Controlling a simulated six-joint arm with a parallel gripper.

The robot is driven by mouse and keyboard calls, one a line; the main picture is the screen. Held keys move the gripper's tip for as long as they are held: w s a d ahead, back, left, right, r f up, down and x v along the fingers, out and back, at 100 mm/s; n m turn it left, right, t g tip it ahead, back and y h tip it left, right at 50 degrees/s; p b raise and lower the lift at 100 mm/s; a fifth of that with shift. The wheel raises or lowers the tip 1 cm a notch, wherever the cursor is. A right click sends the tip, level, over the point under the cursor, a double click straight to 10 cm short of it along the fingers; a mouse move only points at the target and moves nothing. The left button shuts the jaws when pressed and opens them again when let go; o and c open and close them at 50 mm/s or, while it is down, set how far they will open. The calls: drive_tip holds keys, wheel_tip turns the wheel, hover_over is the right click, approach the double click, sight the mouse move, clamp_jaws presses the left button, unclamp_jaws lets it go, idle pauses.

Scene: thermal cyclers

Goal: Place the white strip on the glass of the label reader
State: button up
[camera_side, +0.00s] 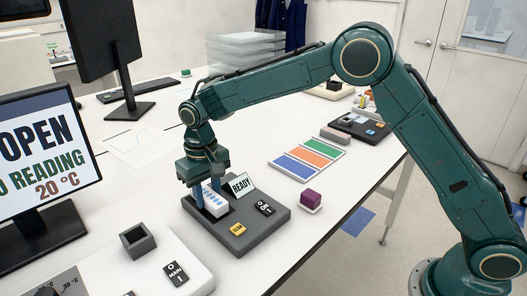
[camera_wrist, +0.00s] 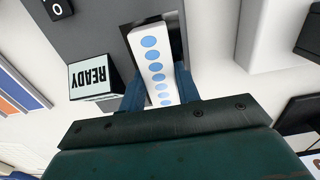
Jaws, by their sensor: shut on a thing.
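The white strip (camera_wrist: 155,62) has a row of several blue dots and lies between the two fingers of my gripper (camera_wrist: 160,90), which is shut on it. The side view shows the same strip (camera_side: 214,201) and my gripper (camera_side: 209,190) pointing down at the left part of the dark grey label reader (camera_side: 245,238). The reader's dark glass area (camera_wrist: 176,20) shows around the strip's far end in the wrist view; the strip hides much of it. I cannot tell whether the strip touches the glass.
On the reader stand a READY sign (camera_side: 240,185), a yellow button (camera_side: 238,229) and a black switch (camera_side: 264,208). A purple-topped block (camera_side: 311,200) stands to the right. A white device (camera_side: 165,265) is in front. A monitor (camera_side: 45,160) stands left. A coloured card (camera_side: 307,158) lies behind.

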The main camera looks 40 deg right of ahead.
sight(209, 194)
drive_tip(key=shift+f, duration=0.15)
drive_tip(key=o, duration=1)
drive_tip(key=shift+c, duration=0.2)
wheel_tip(209, 194, up, 12)
drive_tip(key=shift+d+r, duration=0.1)
drive_tip(key=shift+r, duration=0.15)
